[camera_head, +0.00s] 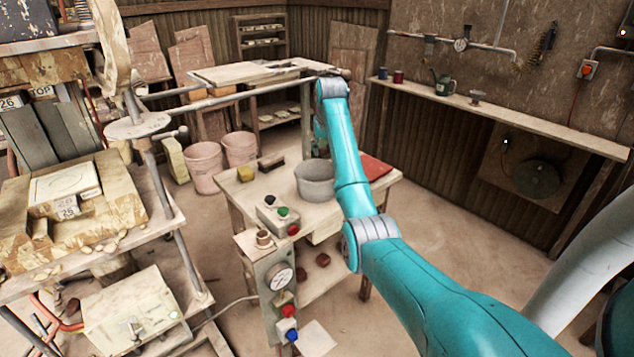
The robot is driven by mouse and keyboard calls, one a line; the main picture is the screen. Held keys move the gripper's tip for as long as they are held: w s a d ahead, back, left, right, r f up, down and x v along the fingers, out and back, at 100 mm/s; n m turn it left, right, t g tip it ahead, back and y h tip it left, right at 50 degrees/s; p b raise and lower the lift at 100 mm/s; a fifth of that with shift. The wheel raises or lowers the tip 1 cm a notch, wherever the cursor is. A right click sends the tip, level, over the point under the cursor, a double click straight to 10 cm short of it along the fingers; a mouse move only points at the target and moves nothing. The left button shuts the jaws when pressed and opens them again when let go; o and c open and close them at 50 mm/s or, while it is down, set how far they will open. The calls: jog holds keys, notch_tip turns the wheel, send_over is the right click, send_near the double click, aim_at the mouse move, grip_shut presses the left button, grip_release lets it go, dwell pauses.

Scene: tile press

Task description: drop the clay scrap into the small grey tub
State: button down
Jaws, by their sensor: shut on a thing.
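The small grey tub (314,186) stands upright and open on the small wooden table, just left of my teal arm. My gripper (320,152) points down by the tub's far rim, partly covered by my own forearm. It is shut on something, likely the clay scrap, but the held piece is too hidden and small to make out. I cannot tell whether the fingertips are over the tub's opening or just behind it.
The table (257,205) also holds a control box (279,216) with coloured buttons, a yellow block (245,173), a dark block (270,162) and a red flat thing (374,167). Two pink buckets (204,168) stand behind it. A press stands at left. The right floor is clear.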

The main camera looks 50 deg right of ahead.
jog(key=shift+f, duration=2.95)
jog(key=c, duration=0.7)
grip_release()
jog(key=v, duration=1.2)
jog(key=shift+a, duration=0.1)
